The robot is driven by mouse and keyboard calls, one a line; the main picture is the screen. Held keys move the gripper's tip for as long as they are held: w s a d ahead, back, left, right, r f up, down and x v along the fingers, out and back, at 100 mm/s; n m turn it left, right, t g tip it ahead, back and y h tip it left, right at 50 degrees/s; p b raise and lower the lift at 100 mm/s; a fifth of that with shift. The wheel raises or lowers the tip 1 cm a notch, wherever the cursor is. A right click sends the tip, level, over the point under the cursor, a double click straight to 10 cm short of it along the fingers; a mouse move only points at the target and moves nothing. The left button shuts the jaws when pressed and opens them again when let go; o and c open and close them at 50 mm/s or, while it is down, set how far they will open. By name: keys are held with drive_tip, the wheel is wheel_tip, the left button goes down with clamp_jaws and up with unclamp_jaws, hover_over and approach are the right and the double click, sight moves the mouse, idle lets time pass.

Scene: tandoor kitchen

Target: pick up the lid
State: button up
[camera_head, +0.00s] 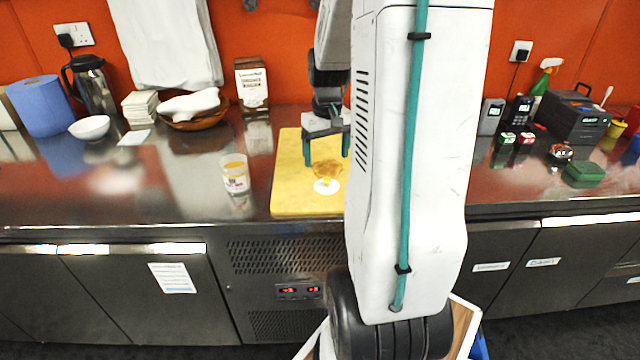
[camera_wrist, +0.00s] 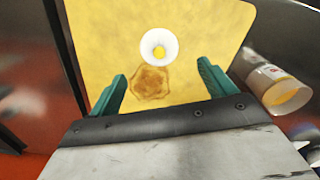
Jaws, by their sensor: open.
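A small white round disc with a yellow spot at its centre, which looks like the lid (camera_head: 327,187), lies flat on the yellow board (camera_head: 286,190). In the wrist view the lid (camera_wrist: 147,44) lies just beyond my fingertips, roughly centred between them. My gripper (camera_head: 327,162) is open and empty, pointing down over the board, with its two green fingers apart. In the wrist view my gripper (camera_wrist: 162,72) has a brown irregular patch (camera_wrist: 150,83) on the board between its fingers. A jar with yellow contents (camera_head: 235,178) stands on the counter left of the board.
The steel counter (camera_head: 190,190) has free room left of the jar. A wooden bowl (camera_head: 192,120), a flask (camera_head: 90,82) and a blue paper roll (camera_head: 42,106) stand at the back left. Dark boxes (camera_head: 574,118) and small items are at the right. My arm hides the board's right part.

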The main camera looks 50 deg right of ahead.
sight(327, 179)
wheel_tip(327, 179, down, 8)
drive_tip(key=shift+r, duration=0.15)
drive_tip(key=shift+s, duration=0.1)
drive_tip(key=c, duration=1)
